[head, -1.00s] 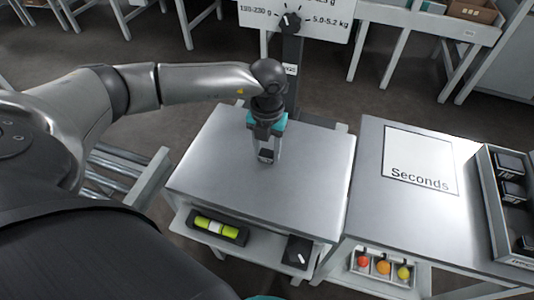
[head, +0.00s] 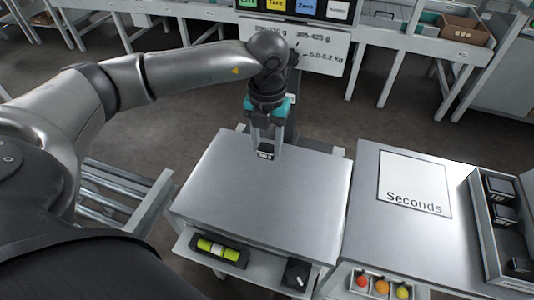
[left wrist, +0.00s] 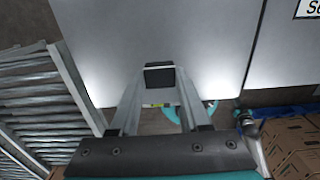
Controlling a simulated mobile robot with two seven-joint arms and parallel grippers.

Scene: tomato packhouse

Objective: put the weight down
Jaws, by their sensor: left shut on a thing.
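The weight (head: 266,154) is a small black block with a pale label. My left gripper (head: 266,142) is shut on it, pointing down, and holds it over the far part of the scale's bare metal plate (head: 255,200). In the left wrist view the weight (left wrist: 159,76) sits between the fingertips with the plate (left wrist: 150,30) behind it. It looks raised off the plate, but the size of the gap is hard to tell. My right gripper does not show.
Right of the plate is a table with a "Seconds" sign (head: 414,185) and a grey case (head: 484,245) holding several dark blocks. Below the plate are a green level vial (head: 218,248) and a black knob (head: 297,273). The scale's display (head: 295,8) stands behind. Rollers (head: 120,205) lie left.

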